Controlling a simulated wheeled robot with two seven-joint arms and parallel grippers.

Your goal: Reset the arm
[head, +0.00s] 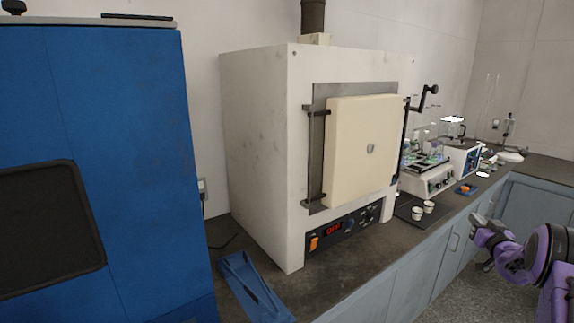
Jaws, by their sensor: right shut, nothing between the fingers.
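My right arm comes in from the right edge, purple and dark grey. Its grey right gripper (484,232) is shut and empty, in front of the blue-grey cabinets below the counter and apart from everything on it. The exact line of its fingertips is hard to make out at this size. My left gripper is not in view.
A white furnace (255,150) with a closed cream door (362,150) and a display reading OFF stands on the dark counter (395,235). Two white cups (417,213) stand on a dark mat, with a shaker (430,178) behind. A blue cabinet (120,100) fills the left. Floor is free lower right.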

